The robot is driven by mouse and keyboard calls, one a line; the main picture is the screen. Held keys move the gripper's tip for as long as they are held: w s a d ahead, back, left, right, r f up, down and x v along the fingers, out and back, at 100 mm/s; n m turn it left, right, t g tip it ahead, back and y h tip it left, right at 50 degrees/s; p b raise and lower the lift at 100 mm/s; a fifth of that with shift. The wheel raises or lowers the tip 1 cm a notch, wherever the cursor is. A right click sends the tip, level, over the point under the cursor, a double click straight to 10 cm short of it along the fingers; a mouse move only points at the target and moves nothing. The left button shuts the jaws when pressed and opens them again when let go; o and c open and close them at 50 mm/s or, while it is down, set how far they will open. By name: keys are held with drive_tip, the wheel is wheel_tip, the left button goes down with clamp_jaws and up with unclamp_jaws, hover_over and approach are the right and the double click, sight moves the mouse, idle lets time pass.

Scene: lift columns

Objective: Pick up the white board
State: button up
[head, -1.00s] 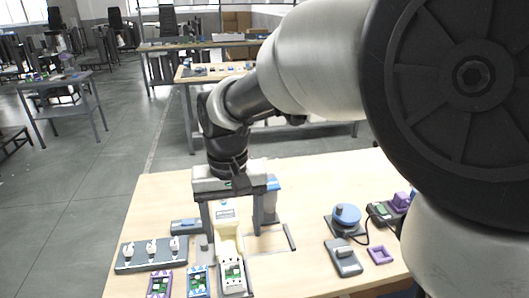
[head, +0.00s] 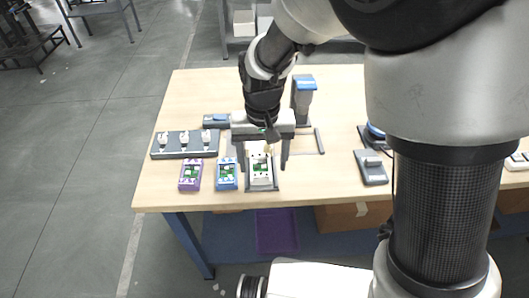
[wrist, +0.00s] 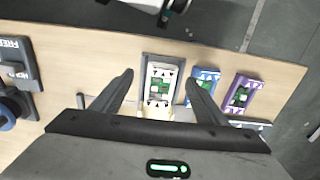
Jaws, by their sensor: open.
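The white board (head: 260,170) lies in a dark grey tray (head: 262,188) near the front edge of the table, with a green circuit and black marks on it. It also shows in the wrist view (wrist: 159,94), between and beyond the fingertips. My gripper (head: 263,165) is open, its two fingers apart on either side of the board in the head view. In the wrist view my gripper (wrist: 160,82) is empty. I cannot tell its exact height above the board. The board's far end is partly hidden by my gripper.
A blue board (head: 227,174) and a purple board (head: 191,175) lie left of the white one. Behind them is a grey rack (head: 185,144) with several bulb-like pieces. A grey device (head: 371,167) stands to the right. The table's front edge (head: 330,197) is close.

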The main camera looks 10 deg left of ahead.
sight(261, 174)
drive_tip(key=f, duration=0.4)
drive_tip(key=shift+s+a+f, duration=0.1)
drive_tip(key=shift+a+f, duration=0.05)
drive_tip(key=shift+a, duration=0.1)
drive_tip(key=c, duration=1.2)
